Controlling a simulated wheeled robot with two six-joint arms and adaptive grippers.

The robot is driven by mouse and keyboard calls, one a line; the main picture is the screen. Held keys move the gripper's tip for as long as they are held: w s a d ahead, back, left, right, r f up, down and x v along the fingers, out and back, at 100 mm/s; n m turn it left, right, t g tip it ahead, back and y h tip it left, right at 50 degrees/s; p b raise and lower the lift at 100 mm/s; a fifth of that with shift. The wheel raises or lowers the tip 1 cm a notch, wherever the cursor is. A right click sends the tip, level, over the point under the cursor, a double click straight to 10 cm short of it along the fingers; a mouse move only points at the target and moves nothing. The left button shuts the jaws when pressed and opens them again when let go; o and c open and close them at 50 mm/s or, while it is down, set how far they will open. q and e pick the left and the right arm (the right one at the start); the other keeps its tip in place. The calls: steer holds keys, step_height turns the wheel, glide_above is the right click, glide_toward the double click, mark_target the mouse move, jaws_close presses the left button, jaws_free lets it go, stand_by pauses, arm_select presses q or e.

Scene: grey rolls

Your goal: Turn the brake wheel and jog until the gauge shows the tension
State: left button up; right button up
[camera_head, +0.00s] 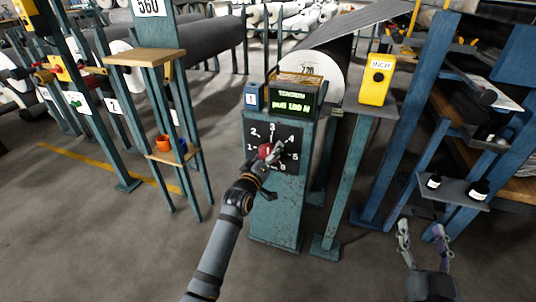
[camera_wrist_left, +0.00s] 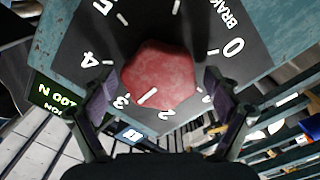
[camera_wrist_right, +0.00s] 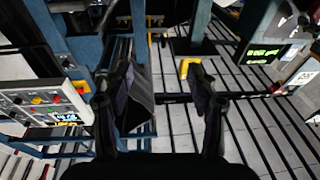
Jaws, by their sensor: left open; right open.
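The brake wheel is a red knob (camera_head: 266,151) on a black dial plate (camera_head: 291,136) numbered around it. In the left wrist view the knob (camera_wrist_left: 160,72) has a white mark pointing between 2 and 3. My left gripper (camera_head: 269,157) is open, its fingers either side of the knob with small gaps. The gauge (camera_head: 292,101) above the dial shows green text headed TENSION; its lower line is too small to read surely. The jog is a yellow box (camera_head: 377,80) labelled INCH with a black button. My right gripper (camera_head: 422,236) is open and empty at lower right, away from the box.
A blue post and shelf unit with two dark bottles (camera_head: 456,186) stands at right, near my right gripper. A stand with an orange cup (camera_head: 163,141) is at left. A large roll (camera_head: 313,72) lies behind the gauge. The floor in front is clear.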

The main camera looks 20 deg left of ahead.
arm_select(q)
steer(key=shift+c, duration=0.3)
steer(key=c, duration=1.1)
steer(key=shift+r+m+p, duration=0.1)
steer(key=shift+m+p, duration=0.9)
steer(key=shift+m, duration=0.2)
arm_select(e)
steer(key=s+f+g, duration=0.4)
steer(key=f+g, duration=0.3)
steer(key=f, duration=0.8)
arm_select(q)
steer(key=shift+m+p, duration=0.45)
steer(key=shift+m, duration=0.35)
steer(key=m+p, duration=0.1)
steer(key=m, duration=0.2)
steer(key=shift+d, duration=0.1)
steer(key=m, duration=0.3)
steer(key=shift+m, duration=0.8)
arm_select(e)
steer(key=s+a+f+g, duration=0.1)
steer(key=s+f+g, duration=0.7)
steer(key=s+f, duration=0.3)
steer(key=shift+s+a+f, duration=0.2)
steer(key=shift+s+f, duration=0.05)
steer(key=shift+s, duration=0.85)
steer(key=shift+y, duration=0.3)
